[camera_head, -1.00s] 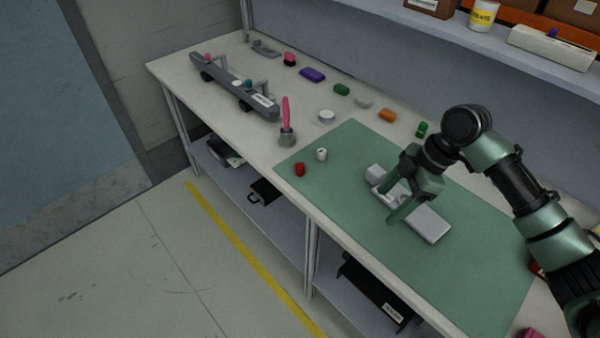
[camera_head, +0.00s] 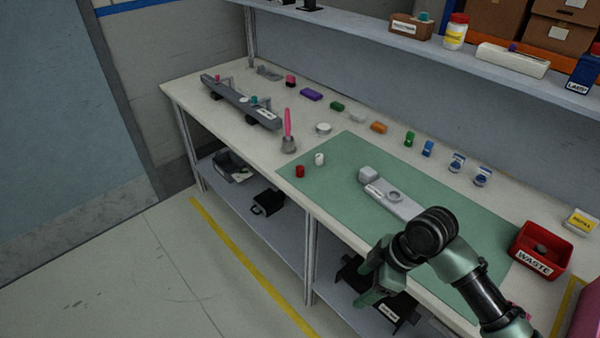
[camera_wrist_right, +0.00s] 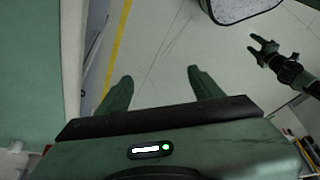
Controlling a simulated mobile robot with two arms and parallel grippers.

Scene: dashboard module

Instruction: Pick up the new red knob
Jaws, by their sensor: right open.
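The red knob (camera_head: 300,171), a small red cylinder, stands on the green mat (camera_head: 345,150) near its front left corner. A white knob (camera_head: 319,159) stands just behind it. My right gripper (camera_head: 362,288) is beyond the front edge of the bench, to the right of the red knob and well apart from it. In the right wrist view its two fingers (camera_wrist_right: 158,76) are spread and empty, with floor behind them. My left gripper (camera_wrist_right: 258,47) shows small at the upper right of that view, with its fingers apart. The red knob is not visible there.
A grey module (camera_head: 392,199) lies on the mat. A red waste bin (camera_head: 541,250) is at the right. Several coloured parts line the back. A shelf (camera_head: 400,52) overhangs the rear.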

